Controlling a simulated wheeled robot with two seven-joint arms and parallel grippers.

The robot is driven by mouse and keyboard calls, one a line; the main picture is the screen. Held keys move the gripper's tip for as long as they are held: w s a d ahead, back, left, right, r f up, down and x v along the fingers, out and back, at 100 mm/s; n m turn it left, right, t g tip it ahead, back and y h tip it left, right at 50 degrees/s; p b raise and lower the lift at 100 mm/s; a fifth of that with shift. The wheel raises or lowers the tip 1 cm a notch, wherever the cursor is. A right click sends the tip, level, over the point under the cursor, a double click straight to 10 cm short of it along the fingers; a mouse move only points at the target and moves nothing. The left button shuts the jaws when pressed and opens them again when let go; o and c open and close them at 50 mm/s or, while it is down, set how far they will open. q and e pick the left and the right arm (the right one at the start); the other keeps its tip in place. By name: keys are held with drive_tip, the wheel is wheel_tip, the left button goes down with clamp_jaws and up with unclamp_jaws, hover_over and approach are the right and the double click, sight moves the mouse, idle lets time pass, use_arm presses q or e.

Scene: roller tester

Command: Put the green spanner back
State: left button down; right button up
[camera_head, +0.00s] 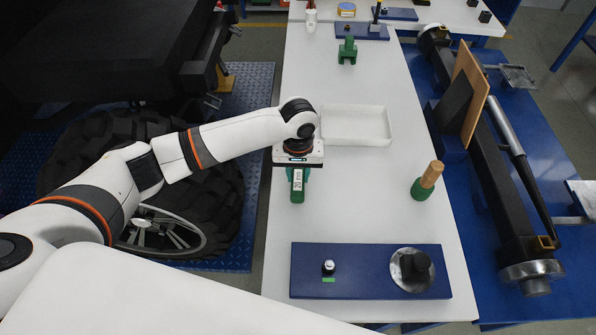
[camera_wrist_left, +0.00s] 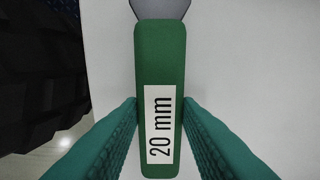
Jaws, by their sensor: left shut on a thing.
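The green spanner (camera_head: 297,188) has a "20 mm" label on its handle and lies under my left gripper, near the left edge of the white table. In the left wrist view the green handle (camera_wrist_left: 160,60) fills the middle, with part of its grey metal head at the top. My left gripper (camera_head: 298,172) is shut on the handle. Its two teal fingers press on either side of the handle in the left wrist view (camera_wrist_left: 160,125). Whether the spanner touches the table I cannot tell. My right gripper is not in view.
A white tray (camera_head: 388,125) stands just behind my left gripper. A green-based wooden-handled tool (camera_head: 421,189) stands to the right. A blue panel (camera_head: 360,287) with a knob lies in front. A green block (camera_head: 347,52) is farther back. A big tyre (camera_head: 222,215) is left of the table.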

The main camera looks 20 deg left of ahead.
sight(298, 176)
use_arm(q)
drive_tip(key=shift+f, duration=0.15)
drive_tip(key=c, duration=1.1)
unclamp_jaws()
drive_tip(key=shift+o, duration=0.2)
wheel_tip(298, 176, up, 12)
drive_tip(key=shift+b, duration=0.3)
